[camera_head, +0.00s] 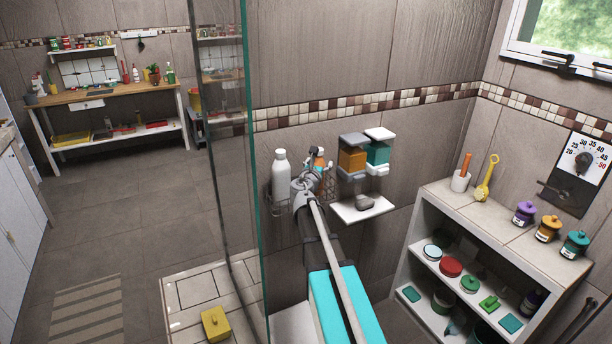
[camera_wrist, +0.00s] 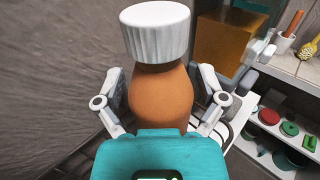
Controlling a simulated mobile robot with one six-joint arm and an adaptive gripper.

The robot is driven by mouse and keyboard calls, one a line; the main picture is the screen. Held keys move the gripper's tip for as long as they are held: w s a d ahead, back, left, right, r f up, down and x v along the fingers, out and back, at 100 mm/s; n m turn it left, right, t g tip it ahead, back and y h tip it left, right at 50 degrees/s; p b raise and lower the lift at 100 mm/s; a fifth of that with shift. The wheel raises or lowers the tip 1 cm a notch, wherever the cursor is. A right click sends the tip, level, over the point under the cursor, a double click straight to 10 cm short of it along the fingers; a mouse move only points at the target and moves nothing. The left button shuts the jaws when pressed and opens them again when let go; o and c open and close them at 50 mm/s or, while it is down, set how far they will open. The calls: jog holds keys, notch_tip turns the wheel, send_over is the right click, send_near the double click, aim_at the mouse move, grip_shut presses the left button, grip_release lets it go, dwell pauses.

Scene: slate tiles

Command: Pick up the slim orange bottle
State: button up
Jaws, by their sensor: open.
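The slim orange bottle (camera_wrist: 160,98) with a ribbed white cap stands between the two fingers of my gripper (camera_wrist: 161,88) in the wrist view. The fingers are apart, one on each side of the bottle; I cannot tell whether either touches it. The teal gripper body hides the bottle's lower part. In the head view the bottle (camera_head: 319,161) shows only partly, behind my gripper (camera_head: 313,178), in a wire rack on the tiled wall.
A white bottle (camera_head: 281,172) stands left of it in the rack. Orange and teal boxes (camera_head: 352,158) sit to the right, above a small white shelf (camera_head: 348,211) with a grey stone. A glass panel edge (camera_head: 252,170) is on the left. A shelf unit (camera_head: 440,205) stands right.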

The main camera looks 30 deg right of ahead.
dwell(0.5)
jog(key=c, duration=1.2)
